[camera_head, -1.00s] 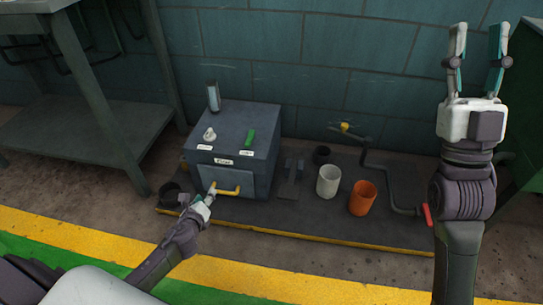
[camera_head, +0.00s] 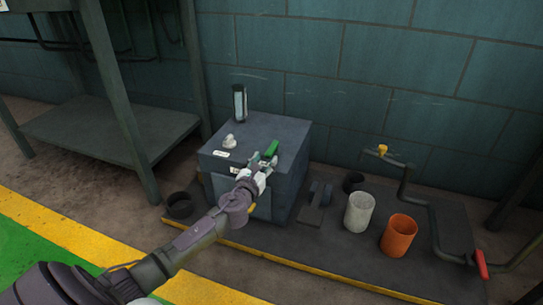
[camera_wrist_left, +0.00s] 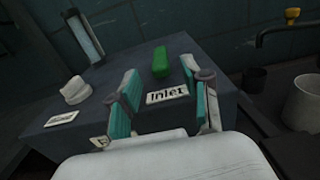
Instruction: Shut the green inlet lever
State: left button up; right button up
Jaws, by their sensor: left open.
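The green inlet lever (camera_head: 271,149) stands on the top of a dark grey box (camera_head: 290,185), near its right side. In the left wrist view the lever (camera_wrist_left: 161,63) is upright in the picture, behind a white label reading "Inlet" (camera_wrist_left: 167,97). My left gripper (camera_head: 265,165) is at the front top edge of the box, just short of the lever. In the left wrist view its two teal-padded fingers are apart, with the label and the lever seen between and beyond them. Nothing is between the fingers. My right gripper is out of view.
A white knob (camera_head: 229,141) and a clear sight tube (camera_head: 240,103) are on the box left of the lever. A white cup (camera_head: 359,212), an orange cup (camera_head: 398,236) and a pipe with a red handle (camera_head: 481,264) stand to the right.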

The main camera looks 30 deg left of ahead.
aim_at(267, 157)
pick_arm(q)
jog(key=b+x, duration=0.1)
jog(key=x, duration=0.3)
jog(key=shift+w+f+b, duration=0.15)
jog(key=shift+w+b, duration=0.2)
jog(key=shift+b, duration=0.05)
jog(key=shift+w+a, duration=0.2)
jog(key=shift+w, duration=0.45)
jog(key=shift+c, duration=0.3)
grip_shut()
